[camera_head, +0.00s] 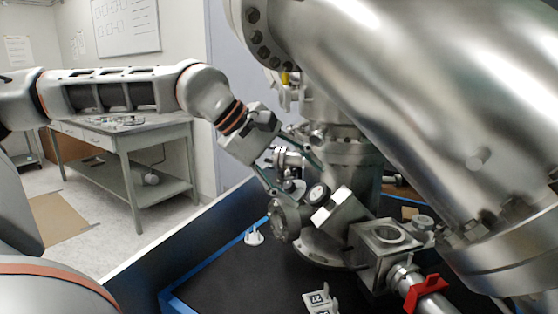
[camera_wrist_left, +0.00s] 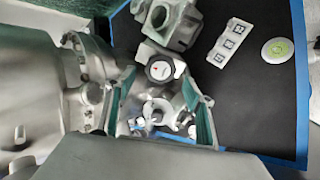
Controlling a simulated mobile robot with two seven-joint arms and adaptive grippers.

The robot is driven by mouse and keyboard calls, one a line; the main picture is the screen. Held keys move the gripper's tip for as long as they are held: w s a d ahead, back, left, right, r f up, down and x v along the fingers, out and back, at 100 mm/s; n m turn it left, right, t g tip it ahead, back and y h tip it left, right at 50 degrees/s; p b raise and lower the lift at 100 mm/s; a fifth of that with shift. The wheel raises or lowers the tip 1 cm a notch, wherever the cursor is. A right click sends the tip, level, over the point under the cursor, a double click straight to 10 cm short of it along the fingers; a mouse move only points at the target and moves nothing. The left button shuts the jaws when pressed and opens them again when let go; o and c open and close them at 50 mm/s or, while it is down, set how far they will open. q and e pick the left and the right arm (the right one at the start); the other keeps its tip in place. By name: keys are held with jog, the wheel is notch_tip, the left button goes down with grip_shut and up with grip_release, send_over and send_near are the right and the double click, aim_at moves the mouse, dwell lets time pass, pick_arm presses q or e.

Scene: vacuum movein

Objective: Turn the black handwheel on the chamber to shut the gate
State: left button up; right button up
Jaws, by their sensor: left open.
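A dark, round, lobed part (camera_head: 284,219) that looks like the handwheel sits low on the chamber's near side in the head view; I cannot make it out surely in the wrist view. The steel chamber (camera_head: 345,165) stands behind it. My left gripper (camera_head: 300,182) is open and points down just above this part and the dial gauge (camera_head: 318,193). In the left wrist view, its green-lined fingers (camera_wrist_left: 157,82) spread either side of the dark-rimmed gauge (camera_wrist_left: 163,68) and a pale ring-shaped part (camera_wrist_left: 156,111). Contact cannot be told. My right gripper is not in view.
A large steel cylinder (camera_head: 430,110) fills the upper right. A boxy steel fitting (camera_head: 385,238) and red handle (camera_head: 425,290) lie right of the gauge. A grey workbench (camera_head: 150,133) stands behind left.

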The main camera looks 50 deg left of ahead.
pick_arm(q)
jog(key=v, duration=0.6)
jog(key=shift+s, duration=0.15)
jog(key=shift+r, duration=0.1)
dwell(0.5)
